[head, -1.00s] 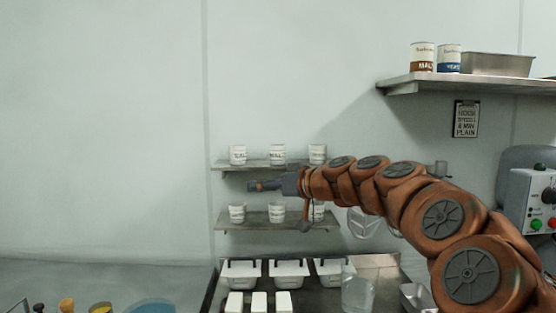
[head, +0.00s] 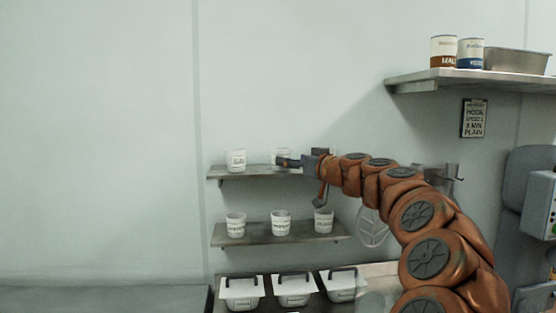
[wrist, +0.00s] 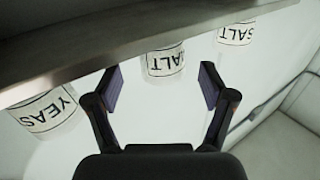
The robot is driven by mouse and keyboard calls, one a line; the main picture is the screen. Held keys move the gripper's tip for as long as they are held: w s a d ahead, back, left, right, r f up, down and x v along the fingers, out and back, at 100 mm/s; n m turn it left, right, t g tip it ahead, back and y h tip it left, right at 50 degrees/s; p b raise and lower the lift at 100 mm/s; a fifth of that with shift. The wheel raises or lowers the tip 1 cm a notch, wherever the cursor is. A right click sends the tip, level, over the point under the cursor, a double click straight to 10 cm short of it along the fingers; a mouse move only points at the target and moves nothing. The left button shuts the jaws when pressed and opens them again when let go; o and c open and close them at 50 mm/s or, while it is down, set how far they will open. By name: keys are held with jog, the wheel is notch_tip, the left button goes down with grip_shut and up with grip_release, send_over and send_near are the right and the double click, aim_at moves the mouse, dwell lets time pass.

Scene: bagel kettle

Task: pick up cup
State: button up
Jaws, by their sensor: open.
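White labelled cups stand on two wall shelves in the head view. The upper shelf (head: 240,175) shows a left cup (head: 236,160) and a middle cup (head: 280,156); its right end is hidden behind my arm. My gripper (head: 287,162) is at upper-shelf height, overlapping the middle cup. The wrist view is upside down. There my gripper (wrist: 160,82) is open and empty, with a cup lettered "ALT" (wrist: 163,63) framed between its fingers. A "YEAS" cup (wrist: 45,115) is left and a "SALT" cup (wrist: 236,34) right. Contact cannot be told.
The lower shelf (head: 260,238) holds three more cups. White bins (head: 294,290) with dark handles stand below. A high shelf (head: 430,80) at right carries two tins (head: 443,52) and a metal pan (head: 515,61). The wall left of the shelves is clear.

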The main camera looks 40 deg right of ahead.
aim_at(282, 155)
jog(key=w+p, duration=0.1)
jog(key=w, duration=0.1)
jog(key=w+p, duration=0.1)
jog(key=shift+w+d+r, duration=0.15)
jog(key=shift+w+r, duration=0.25)
jog(key=shift+w+d+f, duration=0.1)
jog(key=shift+w, duration=0.55)
jog(key=c, duration=1.2)
jog(key=shift+r, duration=1.7)
jog(key=shift+s+r+b, duration=0.1)
jog(key=shift+s+b, duration=0.1)
jog(key=shift+b, duration=0.15)
jog(key=s+a+r+b, duration=0.1)
jog(key=s+a+b, duration=0.3)
jog(key=s, duration=1)
jog(key=a, duration=0.2)
jog(key=shift+a+r, duration=0.2)
jog(key=shift+a, duration=0.15)
